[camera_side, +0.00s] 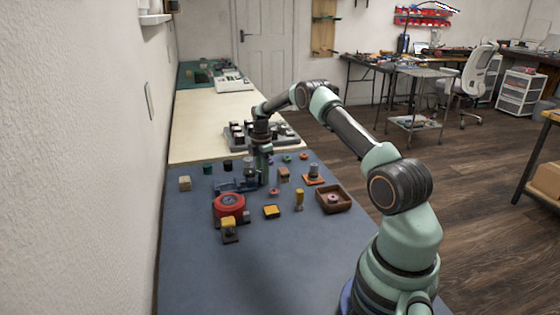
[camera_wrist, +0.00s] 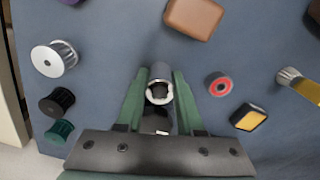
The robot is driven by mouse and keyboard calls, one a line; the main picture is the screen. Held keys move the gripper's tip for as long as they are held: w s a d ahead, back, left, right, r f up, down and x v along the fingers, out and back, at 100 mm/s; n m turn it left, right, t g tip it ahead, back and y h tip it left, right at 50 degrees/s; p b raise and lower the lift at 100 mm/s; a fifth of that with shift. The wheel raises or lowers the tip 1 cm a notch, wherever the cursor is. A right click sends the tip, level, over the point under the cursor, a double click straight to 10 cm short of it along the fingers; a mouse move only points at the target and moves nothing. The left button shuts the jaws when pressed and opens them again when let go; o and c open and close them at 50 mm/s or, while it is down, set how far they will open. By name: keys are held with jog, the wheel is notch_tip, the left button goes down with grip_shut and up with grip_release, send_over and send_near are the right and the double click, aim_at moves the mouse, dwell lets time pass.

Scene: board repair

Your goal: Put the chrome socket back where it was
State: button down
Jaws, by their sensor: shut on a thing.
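The chrome socket (camera_wrist: 158,92) is between the green fingers of my gripper (camera_wrist: 159,88) in the wrist view, its round open end facing the camera. My gripper (camera_side: 263,181) is shut on it and points down over the far part of the blue-grey mat (camera_side: 280,260) in the side view. The socket cannot be made out clearly there. I cannot tell whether it touches the mat.
A silver toothed pulley (camera_wrist: 55,58), black cylinder (camera_wrist: 57,102) and green cylinder (camera_wrist: 60,132) stand nearby. A red ring (camera_wrist: 221,86) lies to the right of my fingers. A red round thing (camera_side: 229,205) and wooden tray (camera_side: 334,207) are nearer. The front mat is clear.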

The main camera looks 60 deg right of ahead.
jog(key=shift+f, duration=0.15)
jog(key=c, duration=0.5)
grip_release()
jog(key=shift+c, duration=0.2)
